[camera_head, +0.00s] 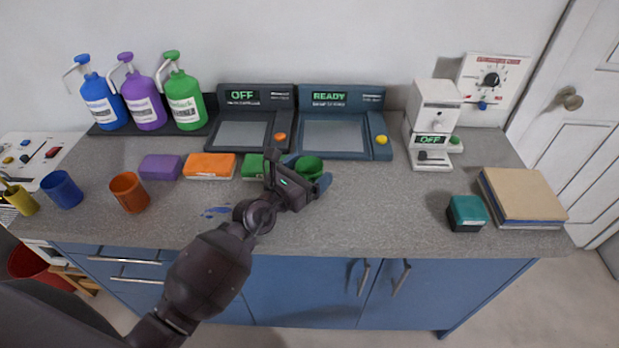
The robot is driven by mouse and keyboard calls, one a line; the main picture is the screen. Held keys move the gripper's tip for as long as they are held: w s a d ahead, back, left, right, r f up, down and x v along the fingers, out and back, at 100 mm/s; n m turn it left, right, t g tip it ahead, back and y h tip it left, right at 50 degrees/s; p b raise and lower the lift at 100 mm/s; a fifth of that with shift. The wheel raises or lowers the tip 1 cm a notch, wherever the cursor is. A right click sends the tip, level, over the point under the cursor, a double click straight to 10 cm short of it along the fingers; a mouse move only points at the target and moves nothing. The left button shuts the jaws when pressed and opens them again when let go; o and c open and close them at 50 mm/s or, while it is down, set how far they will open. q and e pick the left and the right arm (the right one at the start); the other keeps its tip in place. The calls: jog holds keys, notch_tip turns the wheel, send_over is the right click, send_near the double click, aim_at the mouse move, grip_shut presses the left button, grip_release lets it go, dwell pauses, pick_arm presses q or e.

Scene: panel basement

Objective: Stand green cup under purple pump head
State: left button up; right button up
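The green cup (311,163) is right of the green sponge, at the front of my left gripper (304,170). Blue-grey finger parts show on both sides of the cup. I cannot tell whether they touch it or whether the cup is on the counter. My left arm hides its lower part. The purple pump bottle (146,106) stands upright at the back left, its pump head (125,57) on top with a spout pointing left and forward. It is between the blue bottle (101,103) and the green bottle (184,102). My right gripper is not in view.
A purple sponge (160,167), an orange sponge (209,166) and a green sponge (252,167) lie in a row before the bottles. Orange (129,193), blue (62,189) and yellow (21,201) cups stand front left. Two panel devices (343,120) are behind the green cup. The right-centre counter is clear.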

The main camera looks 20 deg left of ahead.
pick_arm(q)
jog(key=c, duration=0.9)
jog(key=shift+o, duration=0.2)
jog(key=shift+r, duration=0.25)
